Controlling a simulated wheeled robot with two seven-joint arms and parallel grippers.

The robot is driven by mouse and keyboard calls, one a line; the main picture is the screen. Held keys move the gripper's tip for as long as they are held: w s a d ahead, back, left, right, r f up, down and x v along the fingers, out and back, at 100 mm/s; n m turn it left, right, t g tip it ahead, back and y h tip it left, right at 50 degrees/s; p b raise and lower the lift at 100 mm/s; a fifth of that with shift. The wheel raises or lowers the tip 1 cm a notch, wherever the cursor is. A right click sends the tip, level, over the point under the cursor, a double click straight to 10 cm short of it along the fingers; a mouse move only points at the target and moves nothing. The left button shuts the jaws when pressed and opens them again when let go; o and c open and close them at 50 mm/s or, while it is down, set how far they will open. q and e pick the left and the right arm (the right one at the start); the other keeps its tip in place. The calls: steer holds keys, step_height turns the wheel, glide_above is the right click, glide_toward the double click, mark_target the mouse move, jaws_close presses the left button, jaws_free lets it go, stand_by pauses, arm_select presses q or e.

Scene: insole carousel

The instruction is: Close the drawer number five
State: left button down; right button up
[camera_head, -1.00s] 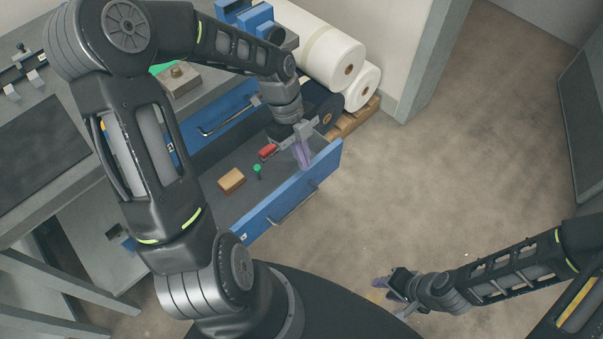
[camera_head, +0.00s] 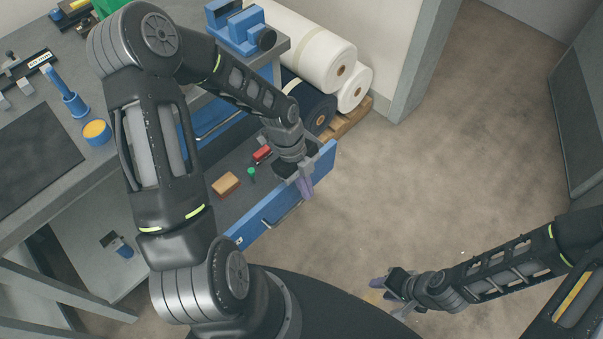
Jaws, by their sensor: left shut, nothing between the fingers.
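An open blue-fronted drawer (camera_head: 327,158) sticks out from under the grey workbench. Its front carries a bar handle (camera_head: 284,216); I cannot read a number on it. My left gripper (camera_head: 305,190) is shut and empty at the drawer front, nearer its far right end. Its purple fingers point down and overlap the outer face; I cannot tell if they touch it. Inside the drawer lie a tan block (camera_head: 226,184), a small green-topped item (camera_head: 251,173) and a red item (camera_head: 262,154). My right gripper (camera_head: 390,296) is apart, low over the floor, with its fingers spread.
Another blue drawer front with a handle (camera_head: 219,124) sits above, partly hidden by my arm. White rolls (camera_head: 315,50) and a dark roll (camera_head: 318,112) lie on a pallet (camera_head: 350,121) beside the drawer. The floor (camera_head: 440,170) to the right is clear.

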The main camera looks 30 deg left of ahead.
arm_select(q)
steer(key=a, duration=0.2)
steer(key=w+a, duration=0.1)
steer(key=a, duration=0.1)
steer(key=shift+w+r+p, duration=0.15)
steer(key=shift+p, duration=0.15)
